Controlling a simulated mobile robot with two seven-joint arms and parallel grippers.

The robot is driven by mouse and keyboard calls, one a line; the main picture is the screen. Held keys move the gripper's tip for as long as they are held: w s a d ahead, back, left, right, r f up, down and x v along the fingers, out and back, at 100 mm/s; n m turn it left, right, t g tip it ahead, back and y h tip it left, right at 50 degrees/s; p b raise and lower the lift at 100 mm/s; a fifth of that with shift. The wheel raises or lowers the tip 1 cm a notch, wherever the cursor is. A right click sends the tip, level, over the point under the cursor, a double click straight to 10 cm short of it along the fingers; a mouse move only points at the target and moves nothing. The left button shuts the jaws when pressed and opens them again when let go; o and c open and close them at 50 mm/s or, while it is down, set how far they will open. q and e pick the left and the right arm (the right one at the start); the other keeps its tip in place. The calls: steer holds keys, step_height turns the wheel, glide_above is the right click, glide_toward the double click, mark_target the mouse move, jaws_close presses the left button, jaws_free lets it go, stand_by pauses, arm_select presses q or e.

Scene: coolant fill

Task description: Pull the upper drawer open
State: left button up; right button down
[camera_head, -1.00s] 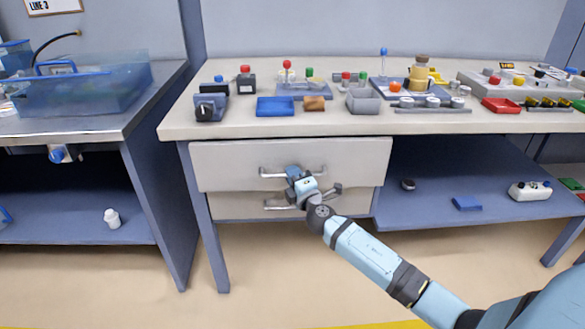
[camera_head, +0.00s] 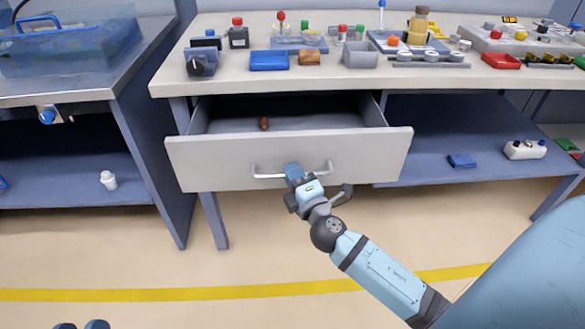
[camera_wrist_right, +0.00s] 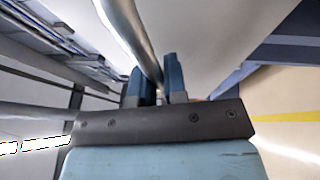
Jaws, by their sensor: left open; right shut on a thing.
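The upper drawer (camera_head: 220,165) stands pulled out from under the worktop, and its inside shows from above. A small reddish-brown object (camera_head: 264,124) lies in it. My right gripper (camera_head: 293,172) is shut on the drawer's silver bar handle (camera_head: 263,171) near its middle. In the right wrist view, the handle bar (camera_wrist_right: 128,32) runs between the two blue fingers of the gripper (camera_wrist_right: 155,80).
The worktop (camera_head: 235,77) holds a blue tray (camera_head: 269,61), a grey bin (camera_head: 360,54) and several fixtures. An open shelf (camera_head: 430,172) lies right of the drawer. A side bench with a clear blue bin (camera_head: 75,48) stands left. The floor before the drawer is clear.

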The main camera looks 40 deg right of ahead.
arm_select(q)
steer(key=shift+f, duration=0.1)
steer(key=shift+s+a+f, duration=0.1)
steer(key=shift+f, duration=0.05)
arm_select(e)
steer(key=c, duration=1.2)
jaws_free()
steer(key=shift+s, duration=0.1)
arm_select(q)
steer(key=shift+g, duration=0.9)
steer(key=f+b, duration=0.2)
steer(key=f, duration=0.1)
steer(key=f+b, duration=0.1)
steer(key=shift+w+d+f+b, duration=0.25)
steer(key=shift+d+f+b, duration=0.05)
steer(key=shift+d+b, duration=0.1)
arm_select(e)
steer(key=v, duration=1.3)
steer(key=shift+s, duration=0.35)
steer(key=shift+a, duration=0.1)
